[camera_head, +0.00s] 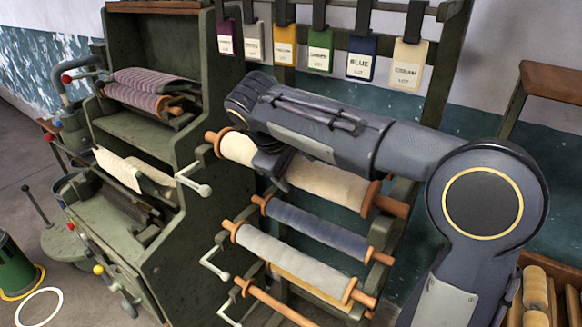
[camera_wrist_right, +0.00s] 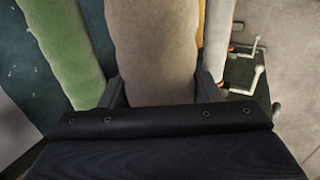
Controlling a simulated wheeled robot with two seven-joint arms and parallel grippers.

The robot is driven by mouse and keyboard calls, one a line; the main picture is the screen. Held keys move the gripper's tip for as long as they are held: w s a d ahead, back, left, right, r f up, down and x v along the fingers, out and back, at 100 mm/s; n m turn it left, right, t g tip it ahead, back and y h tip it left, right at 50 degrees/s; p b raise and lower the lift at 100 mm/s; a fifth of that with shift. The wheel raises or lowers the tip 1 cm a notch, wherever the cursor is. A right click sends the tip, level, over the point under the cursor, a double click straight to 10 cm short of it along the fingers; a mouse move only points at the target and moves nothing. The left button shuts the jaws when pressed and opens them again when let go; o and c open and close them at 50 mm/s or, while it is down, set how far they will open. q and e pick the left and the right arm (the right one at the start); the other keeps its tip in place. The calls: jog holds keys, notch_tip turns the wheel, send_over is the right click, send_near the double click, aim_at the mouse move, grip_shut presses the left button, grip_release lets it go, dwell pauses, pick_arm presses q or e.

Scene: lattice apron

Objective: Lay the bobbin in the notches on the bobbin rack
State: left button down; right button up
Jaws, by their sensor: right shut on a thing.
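My right gripper (camera_head: 268,165) is shut around the middle of a cream bobbin (camera_head: 325,184) with orange-brown wooden ends. The bobbin is tilted, its right end lower in the head view. The right wrist view shows the beige roll (camera_wrist_right: 152,40) between the two fingers of my right gripper (camera_wrist_right: 158,88). The dark green bobbin rack (camera_head: 437,75) stands behind and below it, partly hidden by my arm. I cannot tell whether the held bobbin touches any notch. Lower on the rack lie a blue bobbin (camera_head: 315,229) and a pale bobbin (camera_head: 290,262). My left gripper is out of view.
A green machine (camera_head: 150,210) with striped cloth (camera_head: 140,98) stands at the left. White-knobbed handles (camera_head: 203,189) stick out beside the rack. Colored lot tags (camera_head: 361,60) hang above. A crate of rolls (camera_head: 537,290) is at lower right. A green roll (camera_wrist_right: 62,50) shows in the wrist view.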

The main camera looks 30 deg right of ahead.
jog(key=o, duration=1.4)
jog(key=shift+f, duration=0.1)
jog(key=v, duration=0.8)
